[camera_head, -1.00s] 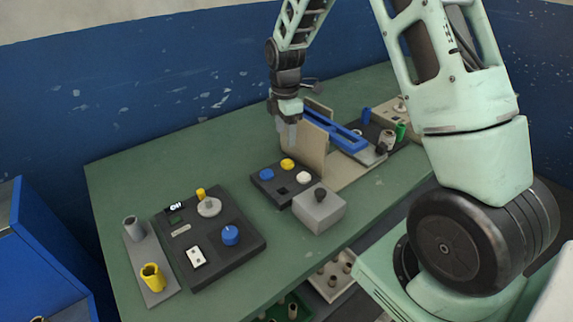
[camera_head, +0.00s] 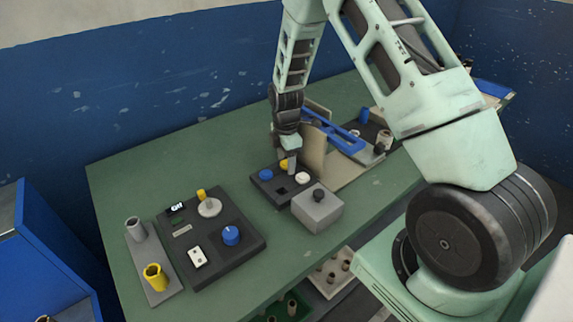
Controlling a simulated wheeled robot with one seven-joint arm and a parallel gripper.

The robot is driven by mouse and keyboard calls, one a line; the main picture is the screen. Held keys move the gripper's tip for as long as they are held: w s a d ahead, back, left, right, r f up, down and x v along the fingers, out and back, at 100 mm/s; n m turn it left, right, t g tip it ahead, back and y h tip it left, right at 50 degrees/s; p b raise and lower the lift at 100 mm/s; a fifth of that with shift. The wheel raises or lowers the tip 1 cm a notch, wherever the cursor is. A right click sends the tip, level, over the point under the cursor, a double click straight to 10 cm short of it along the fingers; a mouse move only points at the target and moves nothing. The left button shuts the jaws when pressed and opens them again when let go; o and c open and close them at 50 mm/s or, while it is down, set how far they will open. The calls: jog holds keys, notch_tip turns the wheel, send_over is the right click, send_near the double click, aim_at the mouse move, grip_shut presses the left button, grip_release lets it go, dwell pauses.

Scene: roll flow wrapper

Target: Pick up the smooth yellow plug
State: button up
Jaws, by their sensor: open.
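A yellow plug (camera_head: 284,164) sits in a dark block (camera_head: 270,190), beside a blue plug (camera_head: 266,175) and a white plug (camera_head: 302,178). Whether its surface is smooth is too small to tell. My gripper (camera_head: 291,165) points down at this yellow plug, open and with nothing held. Its fingers partly cover the plug, and I cannot tell whether they touch it.
A grey box with a dark knob (camera_head: 317,210) stands close in front of the block. A tan upright panel (camera_head: 313,150) and a blue rail (camera_head: 345,140) stand behind to the right. A dark control panel (camera_head: 213,265) and a yellow cup (camera_head: 155,278) lie left.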

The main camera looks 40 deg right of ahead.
jog(key=c, duration=1.1)
jog(key=shift+o, duration=0.2)
